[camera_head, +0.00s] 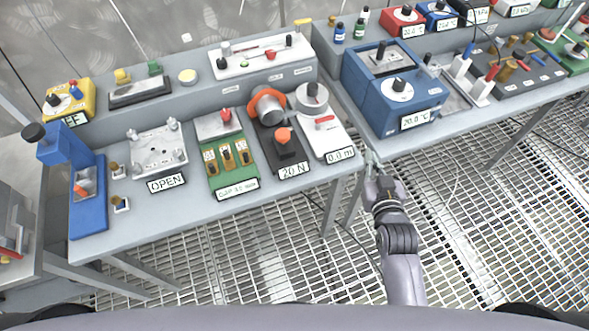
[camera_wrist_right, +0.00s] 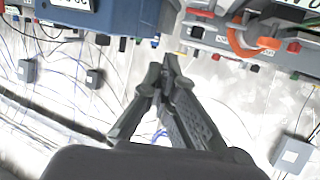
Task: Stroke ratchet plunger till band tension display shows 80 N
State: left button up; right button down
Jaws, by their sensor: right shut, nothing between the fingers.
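The band tension device has a black base (camera_head: 287,155) with an orange-capped plunger (camera_head: 283,136) standing on it. Behind the plunger, an orange band (camera_head: 282,101) goes around a grey cylinder (camera_head: 267,106). Its display (camera_head: 293,170) at the front reads 20 N. My right gripper (camera_head: 371,158) is shut and empty, to the right of the device, near the front edge by the gap between the two benches. Its closed fingers (camera_wrist_right: 166,68) also show in the right wrist view, with an orange curved part (camera_wrist_right: 240,42) up and to the right. My left gripper is not in view.
A white dial unit (camera_head: 322,125) reading 0.0 m stands directly right of the device, and a green unit (camera_head: 230,160) directly left. A large blue box (camera_head: 397,95) stands on the right bench near my right gripper. The grating floor in front is clear.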

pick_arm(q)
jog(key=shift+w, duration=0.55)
